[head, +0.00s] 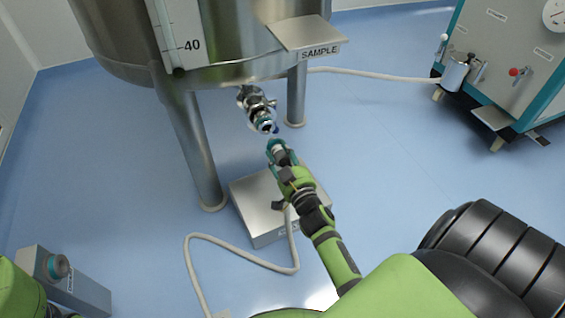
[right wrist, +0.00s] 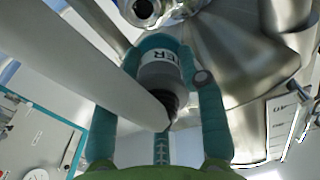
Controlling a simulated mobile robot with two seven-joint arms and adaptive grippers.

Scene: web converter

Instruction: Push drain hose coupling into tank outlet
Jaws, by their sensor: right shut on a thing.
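The tank outlet (head: 257,108) is a shiny metal fitting with a round open end, under the steel tank (head: 232,40). It also shows at the top of the right wrist view (right wrist: 146,10). My right gripper (head: 281,156) is shut on the drain hose coupling (right wrist: 160,72), a grey cylinder with a lettered white band. The teal fingers wrap both its sides. The coupling is just below and right of the outlet in the head view, with a small gap between them. The pale drain hose (right wrist: 85,62) trails from it. My left gripper is out of view.
A low metal box (head: 262,200) stands on the blue floor beneath the outlet. Tank legs (head: 190,145) flank the outlet. A SAMPLE shelf (head: 306,33) juts out above. A grey box with a round knob (head: 60,266) is at lower left. A teal-edged cabinet (head: 510,60) stands far right.

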